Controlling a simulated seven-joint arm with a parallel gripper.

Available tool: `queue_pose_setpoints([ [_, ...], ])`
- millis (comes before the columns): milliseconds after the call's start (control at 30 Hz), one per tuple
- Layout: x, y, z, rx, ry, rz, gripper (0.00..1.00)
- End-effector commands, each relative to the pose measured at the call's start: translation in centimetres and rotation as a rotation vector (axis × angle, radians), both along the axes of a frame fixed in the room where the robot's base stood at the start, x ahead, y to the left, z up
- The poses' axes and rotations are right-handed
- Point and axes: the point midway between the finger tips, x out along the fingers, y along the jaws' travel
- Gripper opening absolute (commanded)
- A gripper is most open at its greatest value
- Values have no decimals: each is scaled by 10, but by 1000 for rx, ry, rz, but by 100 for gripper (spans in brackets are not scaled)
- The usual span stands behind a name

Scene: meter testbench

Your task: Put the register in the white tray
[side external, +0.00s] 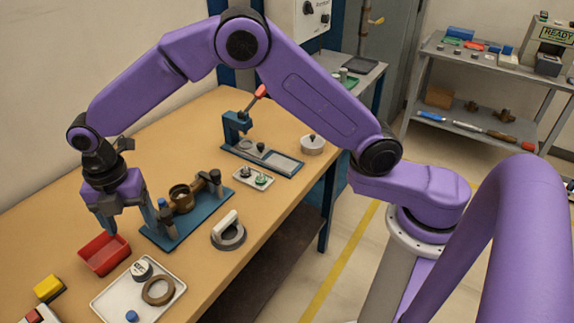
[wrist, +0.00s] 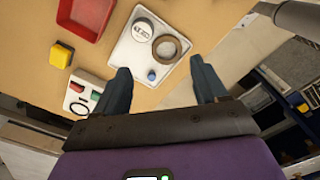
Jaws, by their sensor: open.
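The register (side external: 141,268) is a small round piece with a white, digit-marked face and a dark side. It sits in the white tray (side external: 112,300), near its back corner, and also shows in the wrist view (wrist: 142,29). A brown ring (side external: 158,291) and a small blue cap (side external: 132,316) share the tray. My gripper (side external: 108,226) points down over the bench, behind the tray and near the red bin. In the wrist view its fingers (wrist: 163,80) are apart with nothing between them.
A red bin (side external: 104,254) is just behind the tray. A blue fixture with a brass body (side external: 182,200) stands to its right. A grey ring with a white handle (side external: 229,232) lies near the bench edge. A yellow block (side external: 48,288) is at the left.

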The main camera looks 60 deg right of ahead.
Motion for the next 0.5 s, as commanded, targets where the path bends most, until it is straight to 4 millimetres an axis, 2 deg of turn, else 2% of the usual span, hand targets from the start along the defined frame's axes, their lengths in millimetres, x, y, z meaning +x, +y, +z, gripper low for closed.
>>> queue_pose_setpoints([
  [33,-13,-10,13,4,-4,-57,72],
  [200,-58,-44,42,8,-4,-267,72],
  [367,-106,-82,62,14,-4,-463,72],
  [500,-150,-120,74,18,-3,-634,72],
])
